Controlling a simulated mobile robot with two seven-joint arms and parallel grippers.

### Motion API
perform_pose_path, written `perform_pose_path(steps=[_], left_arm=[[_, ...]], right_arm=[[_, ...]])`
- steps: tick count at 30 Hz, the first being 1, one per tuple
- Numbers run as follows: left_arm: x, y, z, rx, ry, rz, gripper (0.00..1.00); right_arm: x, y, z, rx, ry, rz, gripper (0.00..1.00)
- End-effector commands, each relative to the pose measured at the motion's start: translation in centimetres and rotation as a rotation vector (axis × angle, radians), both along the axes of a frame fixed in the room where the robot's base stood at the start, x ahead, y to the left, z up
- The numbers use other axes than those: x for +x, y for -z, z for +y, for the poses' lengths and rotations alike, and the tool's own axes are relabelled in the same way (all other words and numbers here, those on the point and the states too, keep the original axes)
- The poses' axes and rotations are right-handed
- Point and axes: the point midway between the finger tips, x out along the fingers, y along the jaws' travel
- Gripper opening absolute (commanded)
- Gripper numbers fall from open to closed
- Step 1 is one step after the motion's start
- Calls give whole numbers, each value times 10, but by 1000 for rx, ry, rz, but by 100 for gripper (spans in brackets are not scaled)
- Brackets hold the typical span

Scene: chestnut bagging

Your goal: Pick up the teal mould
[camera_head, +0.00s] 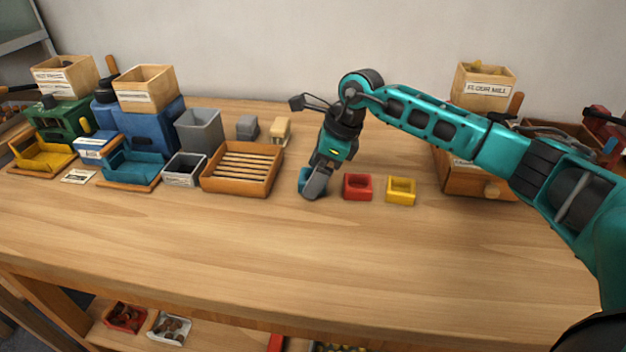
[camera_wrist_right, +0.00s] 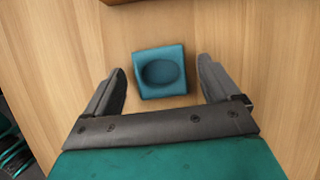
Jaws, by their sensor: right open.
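The teal mould (camera_wrist_right: 160,72) is a small square block with a round hollow, lying on the wooden table. In the right wrist view it sits between and slightly beyond the two fingers of my right gripper (camera_wrist_right: 163,82), which is open, with a gap on both sides. In the head view the teal mould (camera_head: 305,180) is partly hidden behind my right gripper (camera_head: 316,186), which points down over it. A red mould (camera_head: 358,187) and a yellow mould (camera_head: 401,191) stand in a row to its right. My left gripper is not in view.
The table front is clear.

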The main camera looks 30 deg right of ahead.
Motion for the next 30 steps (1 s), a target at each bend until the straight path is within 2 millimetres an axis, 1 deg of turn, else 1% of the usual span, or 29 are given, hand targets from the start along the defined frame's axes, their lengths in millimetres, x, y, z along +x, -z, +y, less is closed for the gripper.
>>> perform_pose_path(steps=[6, 25, 26, 30], left_arm=[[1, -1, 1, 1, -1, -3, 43], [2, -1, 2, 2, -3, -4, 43], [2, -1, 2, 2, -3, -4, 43], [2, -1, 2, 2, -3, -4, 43]], right_arm=[[1, 2, 0, -1, 1, -2, 89], [1, 1, 0, -1, 0, -1, 29], [1, 1, 0, 0, 1, -2, 27], [1, 1, 0, 0, 1, -2, 27]])
